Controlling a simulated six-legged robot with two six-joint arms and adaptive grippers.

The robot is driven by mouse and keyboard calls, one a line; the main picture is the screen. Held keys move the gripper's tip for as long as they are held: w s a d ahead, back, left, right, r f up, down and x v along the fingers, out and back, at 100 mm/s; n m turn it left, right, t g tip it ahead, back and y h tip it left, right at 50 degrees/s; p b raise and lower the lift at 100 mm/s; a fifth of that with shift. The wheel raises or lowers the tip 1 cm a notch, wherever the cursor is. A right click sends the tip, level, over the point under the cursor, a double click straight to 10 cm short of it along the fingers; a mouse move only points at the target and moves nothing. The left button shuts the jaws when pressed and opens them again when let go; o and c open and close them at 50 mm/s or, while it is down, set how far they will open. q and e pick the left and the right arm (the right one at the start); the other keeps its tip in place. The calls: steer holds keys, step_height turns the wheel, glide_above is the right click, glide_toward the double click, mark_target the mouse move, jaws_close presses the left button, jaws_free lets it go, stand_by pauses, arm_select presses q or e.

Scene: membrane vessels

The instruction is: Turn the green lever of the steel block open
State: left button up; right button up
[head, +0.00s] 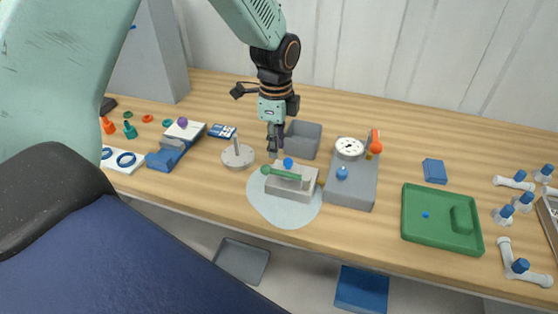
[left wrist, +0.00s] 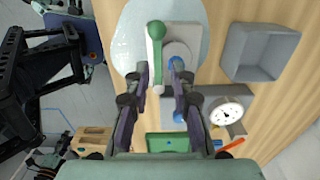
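The steel block (head: 291,190) sits on a round pale mat (head: 258,208) near the table's front edge. Its green lever (head: 283,174) lies along the block, with the ball end past the block's left side. A blue knob (head: 288,162) is behind the lever. My left gripper (head: 274,154) points down just above the block. In the left wrist view, its fingers (left wrist: 160,72) are apart, with the green lever (left wrist: 157,60) showing between them. I cannot tell whether the fingertips reach down to the lever's height. The right gripper is in neither view.
A grey bin (head: 303,139) stands behind the block. A grey unit with a dial (head: 349,148) and blue knob is close on the right. A round metal piece with an upright pin (head: 238,156) is on the left. A green tray (head: 441,220) lies farther right.

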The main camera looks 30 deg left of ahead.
mark_target(275, 170)
arm_select(q)
steer(key=f, duration=0.6)
steer(key=shift+s, duration=0.2)
steer(key=shift+w+f, duration=0.1)
steer(key=shift+f, duration=0.2)
steer(key=shift+s+a, duration=0.2)
steer(key=shift+s, duration=0.1)
steer(key=shift+w+d, duration=0.1)
steer(key=shift+w, duration=0.05)
jaws_close()
